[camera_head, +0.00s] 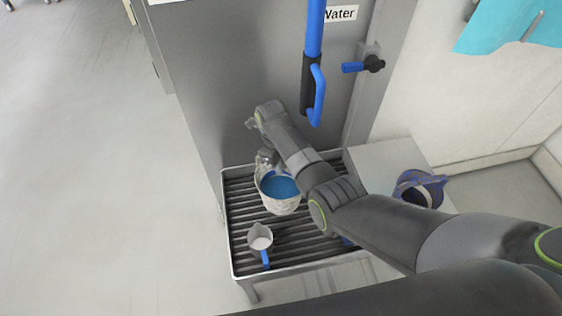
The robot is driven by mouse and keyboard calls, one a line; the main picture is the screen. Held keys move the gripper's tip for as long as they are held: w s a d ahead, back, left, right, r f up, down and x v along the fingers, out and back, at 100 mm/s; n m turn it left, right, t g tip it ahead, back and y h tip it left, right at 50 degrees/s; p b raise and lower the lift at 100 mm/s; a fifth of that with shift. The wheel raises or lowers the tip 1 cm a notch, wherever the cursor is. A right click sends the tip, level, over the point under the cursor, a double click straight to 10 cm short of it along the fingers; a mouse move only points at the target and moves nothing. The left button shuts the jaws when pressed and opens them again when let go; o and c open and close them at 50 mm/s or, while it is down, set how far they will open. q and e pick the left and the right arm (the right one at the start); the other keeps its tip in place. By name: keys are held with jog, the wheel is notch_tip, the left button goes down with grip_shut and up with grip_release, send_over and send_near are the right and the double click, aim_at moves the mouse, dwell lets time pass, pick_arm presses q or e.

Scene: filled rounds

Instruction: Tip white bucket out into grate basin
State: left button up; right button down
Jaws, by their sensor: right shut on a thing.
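The white bucket (279,205) is in the middle of the head view, over the slatted grate basin (236,246). It looks close to upright, with blue liquid (280,187) inside. My right gripper (266,163) is at the bucket's far rim and shut on it; its fingertips are partly hidden. I cannot tell whether the bucket's bottom touches the slats. My left gripper does not show.
A blue tap pipe (314,60) hangs above the basin. Floor at left is clear.

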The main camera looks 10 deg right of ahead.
jog(key=shift+s+d+f+t+y+p, duration=0.4)
jog(key=shift+f+y+p, duration=0.1)
jog(key=shift+p, duration=0.25)
jog(key=shift+s+d+f, duration=0.1)
jog(key=shift+d+f, duration=0.05)
jog(key=shift+f, duration=0.15)
jog(key=shift+s+d+f+t+y, duration=0.8)
jog(key=shift+f+t+y, duration=0.2)
jog(key=shift+f, duration=0.2)
jog(key=shift+s+d+f+t+y, duration=0.8)
jog(key=shift+f+y, duration=0.2)
jog(key=shift+f, duration=0.25)
jog(key=shift+s+d+f+t+y, duration=0.7)
jog(key=shift+d+f+t+y, duration=0.25)
jog(key=shift+f, duration=0.25)
jog(key=s+d+f+t+y+b, duration=0.5)
jog(key=f+t+y+b, duration=0.2)
jog(key=b, duration=2.4)
jog(key=shift+s+d+f, duration=0.25)
jog(key=shift+d+f, duration=0.1)
jog(key=shift+f, duration=0.4)
